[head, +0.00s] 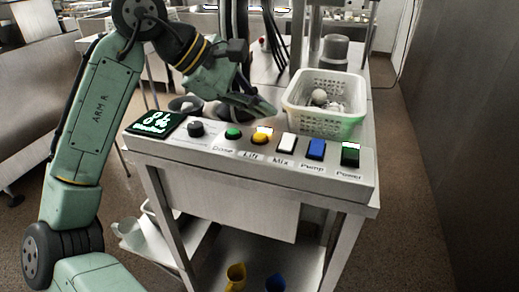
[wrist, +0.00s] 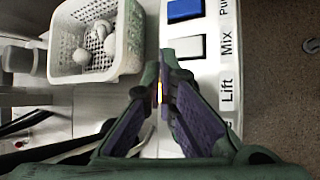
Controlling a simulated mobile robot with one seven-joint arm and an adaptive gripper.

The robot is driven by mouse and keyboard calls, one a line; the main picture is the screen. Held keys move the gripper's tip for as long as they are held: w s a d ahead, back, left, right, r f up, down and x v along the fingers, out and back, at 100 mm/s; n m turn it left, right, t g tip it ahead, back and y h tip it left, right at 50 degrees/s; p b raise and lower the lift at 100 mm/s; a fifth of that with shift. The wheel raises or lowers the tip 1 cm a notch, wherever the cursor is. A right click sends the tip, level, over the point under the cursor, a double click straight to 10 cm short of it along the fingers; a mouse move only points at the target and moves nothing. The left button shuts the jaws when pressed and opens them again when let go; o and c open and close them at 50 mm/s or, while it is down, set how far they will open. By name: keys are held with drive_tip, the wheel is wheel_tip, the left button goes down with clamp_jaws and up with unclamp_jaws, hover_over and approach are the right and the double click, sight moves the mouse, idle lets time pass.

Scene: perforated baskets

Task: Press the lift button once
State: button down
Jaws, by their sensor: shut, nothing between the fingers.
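The yellow lift button (head: 260,138) is on the sloped front panel, above the label "Lift", between the green dose button (head: 233,133) and the white mix button (head: 286,146). Its top edge looks bright. My gripper (head: 270,110) is shut and empty, pointing down just behind and above the lift button in the head view; I see no contact there. In the wrist view, my gripper (wrist: 160,78) covers most of the button's place beside the "Lift" label (wrist: 228,88). Only a thin yellow glint shows between the fingers.
A blue pump button (head: 316,149), a green power button (head: 350,154), a black knob (head: 196,129) and a lit display (head: 153,124) share the panel. A white perforated basket (head: 297,118) with pale balls stands close behind, right of my gripper.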

sight(260, 138)
drive_tip(key=shift+f+b, duration=0.3)
drive_tip(key=shift+f, duration=0.95)
idle(0.4)
drive_tip(key=shift+f, duration=0.4)
drive_tip(key=shift+f, duration=0.5)
idle(0.5)
drive_tip(key=shift+r, duration=0.1)
drive_tip(key=shift+r+p, duration=0.85)
drive_tip(key=shift+p, duration=0.15)
wheel_tip(260, 138, up, 5)
drive_tip(key=p, duration=0.5)
